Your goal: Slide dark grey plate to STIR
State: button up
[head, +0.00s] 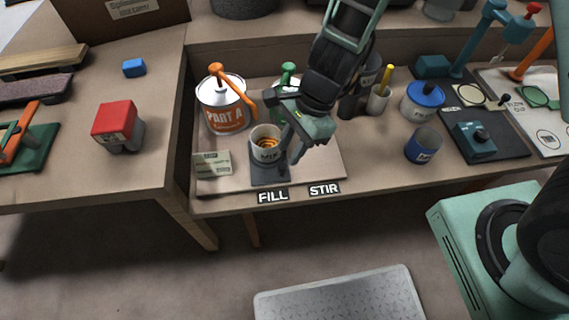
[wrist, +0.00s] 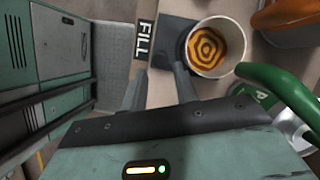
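The dark grey plate (head: 269,175) lies on the bench board behind the FILL label (head: 272,196). A white MIX cup (head: 266,153) with orange swirled contents stands upright on it. The STIR label (head: 324,189) is to the right, with bare board behind it. My gripper (head: 293,155) is low, just right of the cup and plate. The plate (wrist: 172,45) and cup (wrist: 216,47) lie just beyond the fingertips; I cannot tell whether a finger touches the plate.
The PART A can (head: 222,108) with an orange handle stands behind left, and a green-handled pump (head: 288,76) behind. A paper card (head: 211,165) lies left of the plate. A blue cup (head: 423,146) stands farther right. The board's front right is clear.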

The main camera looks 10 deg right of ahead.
aim_at(282, 165)
jog(key=shift+b+x, duration=0.65)
jog(key=shift+x, duration=1.6)
